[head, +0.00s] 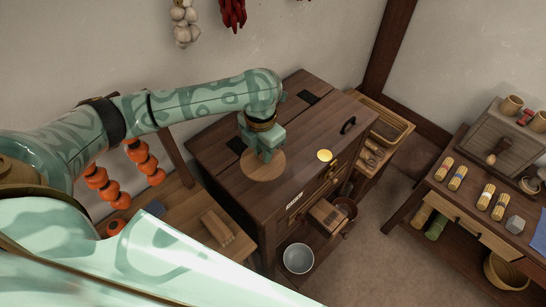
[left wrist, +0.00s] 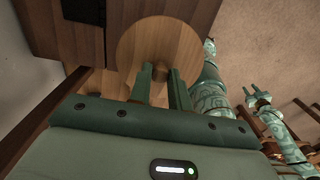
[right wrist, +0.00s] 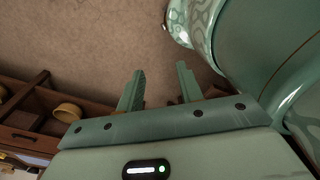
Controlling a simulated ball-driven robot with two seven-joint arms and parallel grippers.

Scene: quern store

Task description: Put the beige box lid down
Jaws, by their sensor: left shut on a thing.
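The beige box lid (head: 265,172) is a round, flat wooden disc with a small knob. In the head view it shows over the dark wooden chest's top (head: 235,180), under my left gripper (head: 266,154). In the left wrist view the lid (left wrist: 150,38) lies ahead of my left gripper's fingers (left wrist: 162,88), which are shut on its knob (left wrist: 161,74). I cannot tell whether the lid touches the chest top. My right gripper (right wrist: 160,86) is open and empty above the floor in the right wrist view.
A small round yellow-topped thing (head: 325,155) stands on the chest top, right of the lid. A black handle (head: 348,125) is near the chest's right edge. A metal bowl (head: 298,258) sits low in front. A table with several rolls (head: 457,178) stands at right.

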